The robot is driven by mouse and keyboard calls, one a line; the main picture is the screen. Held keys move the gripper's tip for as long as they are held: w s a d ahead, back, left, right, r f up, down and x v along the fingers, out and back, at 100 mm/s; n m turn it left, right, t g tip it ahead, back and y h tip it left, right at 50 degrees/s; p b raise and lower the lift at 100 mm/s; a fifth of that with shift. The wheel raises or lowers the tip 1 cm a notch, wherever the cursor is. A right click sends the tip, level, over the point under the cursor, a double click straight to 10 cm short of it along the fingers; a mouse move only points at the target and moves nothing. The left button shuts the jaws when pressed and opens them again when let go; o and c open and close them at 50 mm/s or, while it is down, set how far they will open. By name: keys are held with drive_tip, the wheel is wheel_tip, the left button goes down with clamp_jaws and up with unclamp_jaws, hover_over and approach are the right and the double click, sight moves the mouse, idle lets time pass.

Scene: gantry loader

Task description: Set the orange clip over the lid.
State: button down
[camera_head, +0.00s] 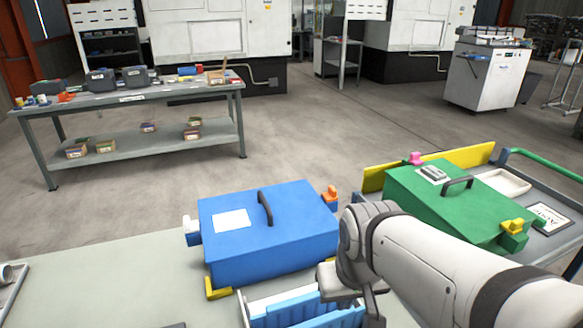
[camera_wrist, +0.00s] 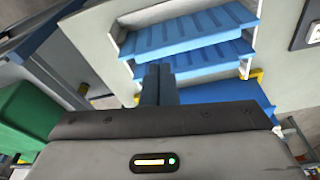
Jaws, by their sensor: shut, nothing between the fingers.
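The orange clip (camera_head: 330,197) is at the right end of the blue box (camera_head: 262,262), beside the edge of its lid (camera_head: 290,203). It stands up there; I cannot tell whether any of it lies over the lid. A white clip (camera_head: 192,231) is at the box's left end. The lid has a dark handle and a white label. My gripper (camera_wrist: 158,84) is shut and empty, with its fingertips near a blue stepped rack in the wrist view. In the head view my arm hides most of the gripper, in front of the blue box. The orange clip is not seen in the wrist view.
A white-sided rack with blue steps (camera_head: 300,308) stands in front of the box. Yellow corner pieces (camera_head: 217,290) sit at the box's foot. A green box (camera_head: 425,200) with pink and yellow clips is on a cart at right. The bench top (camera_head: 110,275) at left is mostly clear.

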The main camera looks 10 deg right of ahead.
drive_tip(key=w+a+f+m+g+y+b, duration=0.1)
drive_tip(key=w+a+f+m+y+b, duration=0.1)
drive_tip(key=w+a+f+y+b, duration=0.25)
drive_tip(key=w+d+m+t+y+b, duration=0.1)
drive_tip(key=w+d+m+t+y, duration=0.15)
drive_tip(key=w, duration=0.45)
drive_tip(key=w+d+m+t+y, duration=0.1)
drive_tip(key=w+m+y, duration=0.15)
drive_tip(key=w, duration=0.35)
drive_tip(key=w+d+m+t+b, duration=0.1)
drive_tip(key=w+d+m+t, duration=0.1)
drive_tip(key=d, duration=0.5)
drive_tip(key=w+d+f+m+t+h+b, duration=0.1)
drive_tip(key=w+d+m+t, duration=0.1)
drive_tip(key=w+d+t, duration=0.3)
drive_tip(key=w+d+m+t+b, duration=0.1)
drive_tip(key=w+d+t, duration=0.3)
drive_tip(key=d, duration=0.5)
drive_tip(key=shift+w+d+f+m+h, duration=0.15)
drive_tip(key=shift+w+d+m+h, duration=0.25)
drive_tip(key=shift+w, duration=0.65)
